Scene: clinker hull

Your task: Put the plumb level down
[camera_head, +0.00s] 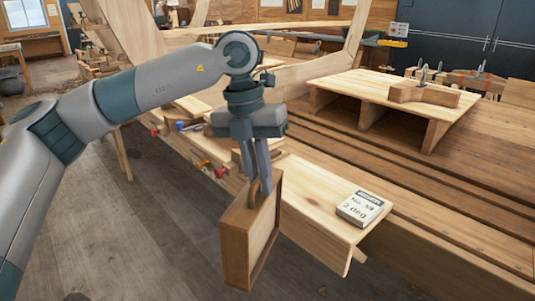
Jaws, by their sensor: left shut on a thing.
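The plumb level (236,246) looks like a dark-framed wooden box with a paler panel and a handle on top. My left gripper (259,186) points down with its fingers shut on the handle. The level hangs tilted beside the near end of a pale plank (310,218), partly in front of it. I cannot tell whether it touches the plank. My right gripper is not in view.
A small block labelled "No. 59 2 deg" (361,208) lies on the plank to the right. A raised wooden stand (385,91) carries a wooden block with a metal fitting (424,94). Small tools and clamps lie behind my gripper. Bare floor (150,245) shows at lower left.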

